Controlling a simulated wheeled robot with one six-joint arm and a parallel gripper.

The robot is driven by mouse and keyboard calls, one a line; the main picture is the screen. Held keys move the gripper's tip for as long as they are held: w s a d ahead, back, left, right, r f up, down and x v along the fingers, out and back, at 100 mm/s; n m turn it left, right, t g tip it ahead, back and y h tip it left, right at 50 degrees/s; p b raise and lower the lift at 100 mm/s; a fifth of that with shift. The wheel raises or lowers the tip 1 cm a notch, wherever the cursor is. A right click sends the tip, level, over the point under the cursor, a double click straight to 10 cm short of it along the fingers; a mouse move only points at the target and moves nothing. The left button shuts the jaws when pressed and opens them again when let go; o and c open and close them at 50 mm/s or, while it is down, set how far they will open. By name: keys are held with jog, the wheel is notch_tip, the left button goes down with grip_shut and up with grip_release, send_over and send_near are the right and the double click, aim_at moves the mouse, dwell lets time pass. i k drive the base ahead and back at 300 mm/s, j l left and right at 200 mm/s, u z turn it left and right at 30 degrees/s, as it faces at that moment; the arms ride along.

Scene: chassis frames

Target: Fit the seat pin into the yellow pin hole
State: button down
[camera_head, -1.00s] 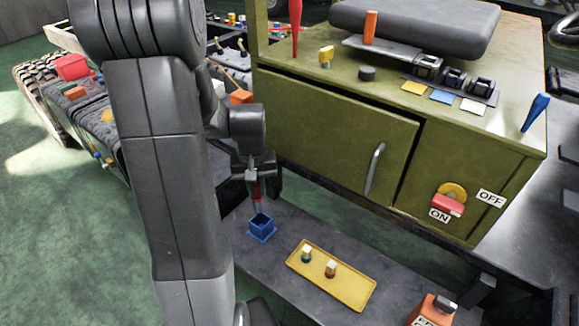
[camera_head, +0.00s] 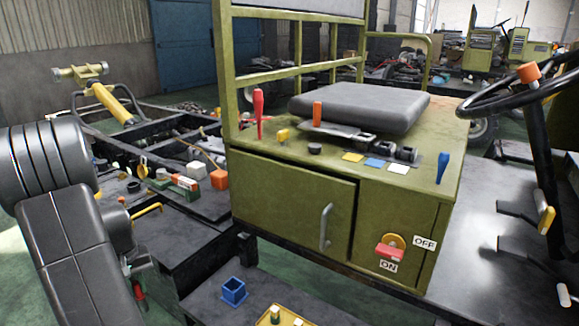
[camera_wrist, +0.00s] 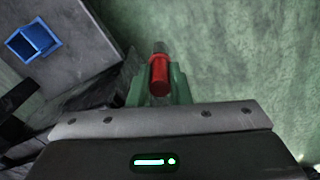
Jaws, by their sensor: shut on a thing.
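My gripper (camera_wrist: 160,88) is shut on a red pin (camera_wrist: 160,75) with a dark grey end, which points away from the wrist over green floor. In the head view the red pin (camera_head: 138,290) shows small at the lower left, partly hidden by my arm.
A blue open box (camera_head: 233,291) stands on the dark step; it also shows in the wrist view (camera_wrist: 34,42). A grey cushion (camera_head: 360,105), a red handle (camera_head: 258,112) and an orange peg (camera_head: 317,113) are on the seat box. A steering wheel (camera_head: 520,85) stands at right.

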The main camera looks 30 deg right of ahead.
aim_at(363, 147)
jog(key=j+z, duration=0.1)
jog(key=j, duration=0.35)
jog(key=k+j+z, duration=0.1)
jog(key=j, duration=0.35)
jog(key=k+j, duration=0.1)
jog(key=j, duration=0.35)
jog(key=z, duration=2.05)
